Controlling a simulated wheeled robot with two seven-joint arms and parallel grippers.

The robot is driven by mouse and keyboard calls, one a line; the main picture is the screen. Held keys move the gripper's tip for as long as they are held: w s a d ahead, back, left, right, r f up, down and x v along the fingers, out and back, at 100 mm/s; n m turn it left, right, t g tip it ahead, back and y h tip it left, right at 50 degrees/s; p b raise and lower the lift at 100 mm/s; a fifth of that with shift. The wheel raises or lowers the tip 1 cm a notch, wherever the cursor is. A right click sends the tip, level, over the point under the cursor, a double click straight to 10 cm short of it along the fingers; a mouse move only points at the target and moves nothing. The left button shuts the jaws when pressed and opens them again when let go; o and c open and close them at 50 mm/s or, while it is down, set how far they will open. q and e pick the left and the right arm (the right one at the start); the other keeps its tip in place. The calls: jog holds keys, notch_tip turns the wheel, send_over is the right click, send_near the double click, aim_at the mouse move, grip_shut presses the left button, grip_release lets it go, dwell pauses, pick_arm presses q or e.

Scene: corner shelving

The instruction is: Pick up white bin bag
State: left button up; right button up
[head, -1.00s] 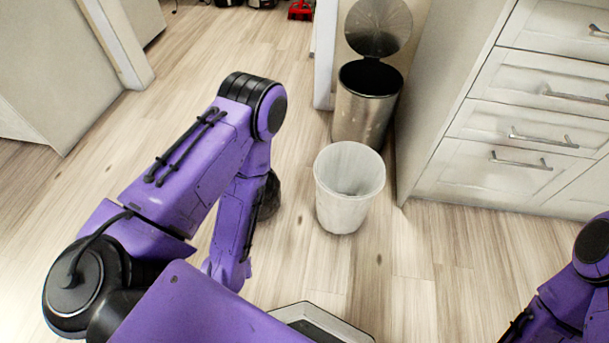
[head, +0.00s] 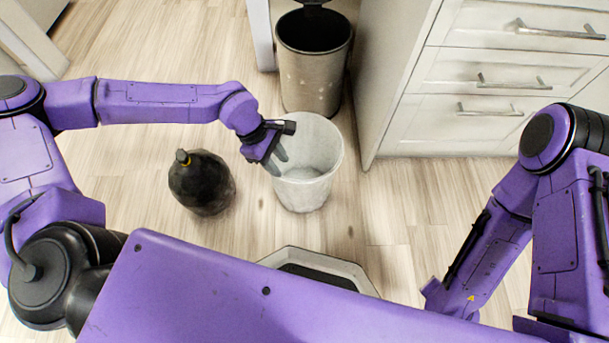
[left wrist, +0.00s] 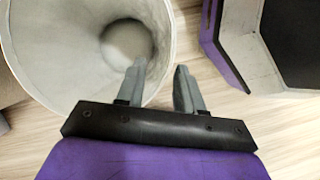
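A white, translucent, bucket-shaped thing (head: 322,165), which I take for the white bin bag, stands upright and open-topped on the floor. It looks empty. My left gripper (head: 277,160) is at its left rim. In the left wrist view, the left gripper's fingers (left wrist: 160,66) are apart. One finger overlaps the inside of the white bag (left wrist: 75,65), the other lies outside its wall, and the rim runs between them. I cannot tell whether they touch it. My right arm reaches down at the right of the head view, with its gripper hidden.
A tied black bag (head: 202,183) sits on the floor left of the white bag. A metal bin (head: 313,75) stands just behind it. White drawers (head: 480,85) stand to the right. Wood floor (head: 140,225) is clear around the black bag.

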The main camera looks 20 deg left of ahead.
aim_at(295, 187)
pick_arm(q)
jog(key=b+x, duration=0.5)
jog(key=x, duration=0.4)
jog(key=shift+s+a, duration=0.15)
jog(key=shift+s, duration=0.05)
jog(key=shift+r, duration=0.1)
pick_arm(e)
jog(key=f, duration=0.5)
jog(key=shift+s+a+f, duration=0.1)
jog(key=shift+s+a, duration=0.15)
jog(key=shift+s, duration=0.05)
pick_arm(q)
grip_shut()
